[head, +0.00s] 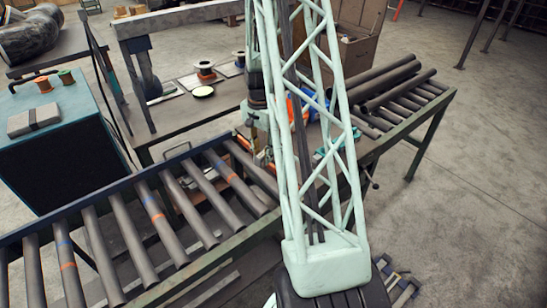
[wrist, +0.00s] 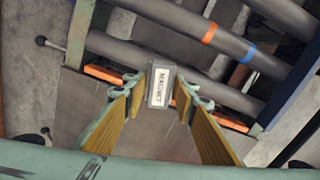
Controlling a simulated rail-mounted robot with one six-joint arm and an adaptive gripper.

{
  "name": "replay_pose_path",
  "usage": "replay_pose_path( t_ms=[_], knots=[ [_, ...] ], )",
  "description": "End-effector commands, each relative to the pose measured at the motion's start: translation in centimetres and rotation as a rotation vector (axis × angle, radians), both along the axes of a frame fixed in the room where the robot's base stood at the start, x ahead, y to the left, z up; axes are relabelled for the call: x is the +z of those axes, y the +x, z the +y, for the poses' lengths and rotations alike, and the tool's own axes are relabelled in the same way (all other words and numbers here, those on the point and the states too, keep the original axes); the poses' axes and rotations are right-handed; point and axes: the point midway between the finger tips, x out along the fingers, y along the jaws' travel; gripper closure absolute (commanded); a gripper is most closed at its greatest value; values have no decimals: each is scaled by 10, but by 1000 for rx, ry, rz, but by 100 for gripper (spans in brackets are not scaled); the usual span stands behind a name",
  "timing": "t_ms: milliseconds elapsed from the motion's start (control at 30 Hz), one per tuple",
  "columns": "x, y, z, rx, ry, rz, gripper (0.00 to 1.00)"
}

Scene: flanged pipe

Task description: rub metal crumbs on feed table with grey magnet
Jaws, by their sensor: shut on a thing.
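My gripper (wrist: 160,96) is shut on the grey magnet (wrist: 160,84), a small block with a pale label, held between the ends of its two yellow-brown fingers. In the wrist view the magnet hangs in front of a flat grey-brown surface (wrist: 125,122) with orange strips along its edge, beside the rollers. This looks like part of the feed table. I cannot tell whether the magnet touches it. No metal crumbs can be made out. In the head view my arm hides most of this spot, including the magnet.
A roller conveyor (head: 129,240) runs across the head view, with dark rollers, some banded orange and blue. Pipes (head: 383,78) lie at its right end. A teal cabinet (head: 58,140) stands left.

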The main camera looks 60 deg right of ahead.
Motion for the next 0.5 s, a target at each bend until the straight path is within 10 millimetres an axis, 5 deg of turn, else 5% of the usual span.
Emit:
replay_pose_path(
  t_ms=[500],
  knots=[
    [1,87,82,414,-2,-2,83]
  ],
)
